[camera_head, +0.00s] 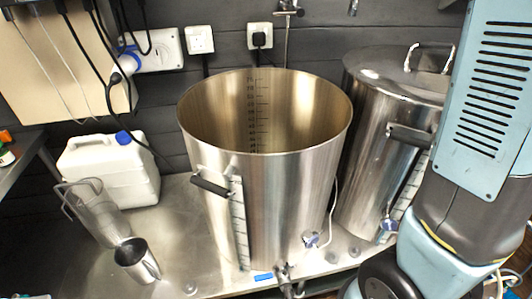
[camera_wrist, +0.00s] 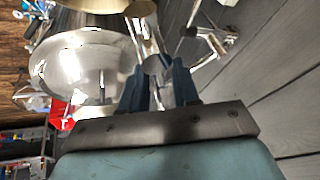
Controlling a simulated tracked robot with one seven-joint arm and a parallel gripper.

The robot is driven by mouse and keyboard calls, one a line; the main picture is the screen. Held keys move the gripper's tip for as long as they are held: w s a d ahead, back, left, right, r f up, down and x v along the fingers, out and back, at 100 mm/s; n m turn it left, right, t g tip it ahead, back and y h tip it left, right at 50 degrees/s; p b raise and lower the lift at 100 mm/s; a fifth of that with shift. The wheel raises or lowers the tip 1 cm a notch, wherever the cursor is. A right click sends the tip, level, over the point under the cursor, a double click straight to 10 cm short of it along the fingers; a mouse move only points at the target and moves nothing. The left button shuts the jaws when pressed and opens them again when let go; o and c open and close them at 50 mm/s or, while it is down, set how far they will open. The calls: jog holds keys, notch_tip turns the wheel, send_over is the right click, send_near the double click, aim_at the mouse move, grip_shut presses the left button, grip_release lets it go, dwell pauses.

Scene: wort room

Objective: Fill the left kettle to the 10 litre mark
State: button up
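The left kettle (camera_head: 290,200) is a tall steel pot without a lid, standing upright on the steel bench in the head view. A dark volume scale (camera_head: 257,110) runs down its inner back wall. I see bare metal inside; its bottom is hidden, so I cannot tell its water level. A tap (camera_head: 288,10) and thin pipe are on the wall behind it. My gripper (camera_wrist: 160,72) shows only in the wrist view, its two blue fingers apart. Shiny metal shows between them, apparently behind; no grasp is clear.
A lidded steel kettle (camera_head: 385,155) stands right of the open one, partly behind my arm. Sockets and cables are on the wall.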

jog(key=shift+o, duration=1.2)
jog(key=shift+r, duration=0.1)
jog(key=v, duration=1.3)
jog(key=s+d+f+n+y, duration=0.1)
jog(key=s+d+f+n, duration=0.5)
jog(key=s+d+f, duration=0.75)
jog(key=s+d+f+n, duration=0.1)
jog(key=s+f, duration=0.3)
jog(key=f, duration=0.4)
jog(key=s+d+f+n, duration=0.1)
jog(key=s+f+n, duration=0.1)
jog(key=s+f, duration=0.3)
jog(key=s+d+f+n+t+y, duration=0.1)
jog(key=s+f, duration=0.3)
jog(key=f, duration=0.7)
jog(key=shift+s+n, duration=0.25)
jog(key=shift+n, duration=0.15)
jog(key=shift+s, duration=0.1)
